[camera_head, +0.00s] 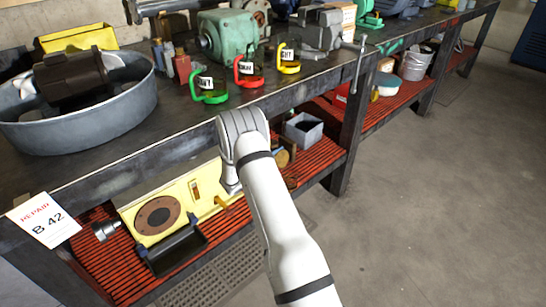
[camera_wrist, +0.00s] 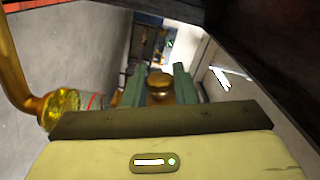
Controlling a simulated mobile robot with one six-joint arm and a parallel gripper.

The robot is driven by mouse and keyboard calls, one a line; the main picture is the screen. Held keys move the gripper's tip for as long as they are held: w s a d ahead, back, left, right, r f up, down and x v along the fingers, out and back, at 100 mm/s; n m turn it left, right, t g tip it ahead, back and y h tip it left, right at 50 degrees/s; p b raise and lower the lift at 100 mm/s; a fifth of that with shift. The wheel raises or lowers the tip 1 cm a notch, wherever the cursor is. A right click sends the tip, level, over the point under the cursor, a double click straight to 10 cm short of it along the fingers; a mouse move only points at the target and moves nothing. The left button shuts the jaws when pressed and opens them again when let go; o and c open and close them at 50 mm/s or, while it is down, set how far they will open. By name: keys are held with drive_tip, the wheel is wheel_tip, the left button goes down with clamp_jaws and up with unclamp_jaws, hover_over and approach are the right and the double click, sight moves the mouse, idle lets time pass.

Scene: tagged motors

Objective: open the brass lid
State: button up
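In the wrist view, a round brass knob-like piece (camera_wrist: 160,81), which I take to be the brass lid, shows between the two teal fingers of my gripper (camera_wrist: 159,84). The fingers stand apart, one on each side of it, and it nearly fills the gap. I cannot tell whether they press on it. The lid's lower part is hidden by my gripper's dark front edge. In the head view my arm reaches down beside the yellow machine (camera_head: 193,190) on the red lower shelf, and hides my fingers and the lid.
A brass pipe (camera_wrist: 14,75) and a glass cup (camera_wrist: 62,104) are close on the left in the wrist view. The workbench edge (camera_head: 180,150) overhangs the shelf. A black tray (camera_head: 176,250) and a grey bin (camera_head: 303,131) flank the machine. The floor at right is clear.

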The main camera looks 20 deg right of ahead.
drive_tip(key=o, duration=0.4)
drive_tip(key=shift+s+d+f, duration=0.1)
drive_tip(key=shift+s+d, duration=0.05)
drive_tip(key=shift+d, duration=0.05)
drive_tip(key=p+v, duration=0.1)
drive_tip(key=v, duration=0.6)
drive_tip(key=shift+a, duration=0.4)
